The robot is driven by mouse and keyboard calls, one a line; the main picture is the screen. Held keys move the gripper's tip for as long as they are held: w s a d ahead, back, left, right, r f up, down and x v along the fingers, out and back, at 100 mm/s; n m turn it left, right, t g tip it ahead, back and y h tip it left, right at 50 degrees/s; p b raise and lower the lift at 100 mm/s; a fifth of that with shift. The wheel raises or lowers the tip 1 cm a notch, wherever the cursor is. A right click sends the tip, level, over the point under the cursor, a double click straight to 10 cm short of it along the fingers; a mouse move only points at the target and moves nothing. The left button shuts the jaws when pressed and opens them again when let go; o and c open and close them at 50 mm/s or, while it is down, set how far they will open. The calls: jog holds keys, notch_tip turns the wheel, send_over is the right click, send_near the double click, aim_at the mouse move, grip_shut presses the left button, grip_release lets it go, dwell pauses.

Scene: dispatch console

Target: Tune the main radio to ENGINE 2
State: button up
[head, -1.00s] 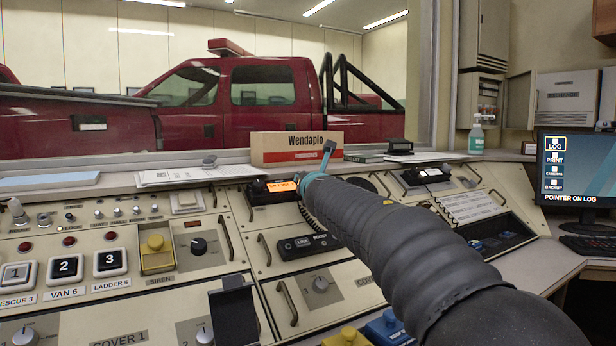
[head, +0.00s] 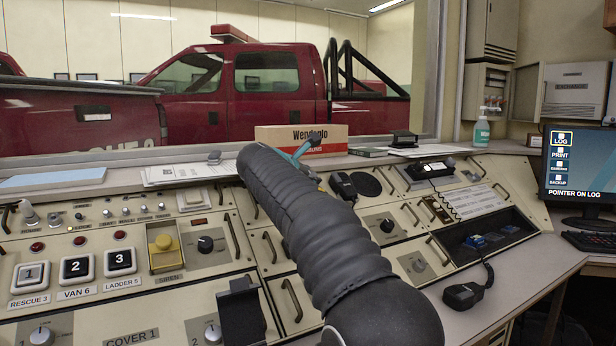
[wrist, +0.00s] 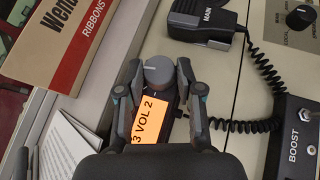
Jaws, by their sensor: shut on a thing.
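The main radio shows in the wrist view as a dark unit with an orange display (wrist: 156,118); the part I can read says "3 VOL 2", and the rest is hidden by my gripper. A round grey knob (wrist: 157,73) with a pale pointer line sits at the end of the display. My gripper (wrist: 157,70) has one finger on each side of this knob and is shut on it. In the head view my dark arm covers the radio and most of my gripper. The hand microphone marked MAIN (wrist: 205,20) hangs beside the radio on a coiled cord.
A Wendaplo ribbons box (head: 330,139) stands on the ledge just behind the gripper; it also fills the wrist view's upper left (wrist: 68,38). A BOOST box (wrist: 295,145) with a switch is at right. Papers (head: 190,172) lie on the ledge. Another hand microphone (head: 466,295) lies at the front right.

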jog(key=shift+m+g+h, duration=0.7)
jog(key=shift+m+g, duration=0.1)
jog(key=shift+m, duration=0.2)
jog(key=o, duration=1.2)
jog(key=shift+w+d, duration=0.1)
jog(key=shift+c, duration=0.2)
jog(key=shift+s+a+r, duration=0.2)
jog(key=shift+s+a, duration=0.1)
jog(key=v, duration=1.1)
jog(key=shift+s, duration=0.15)
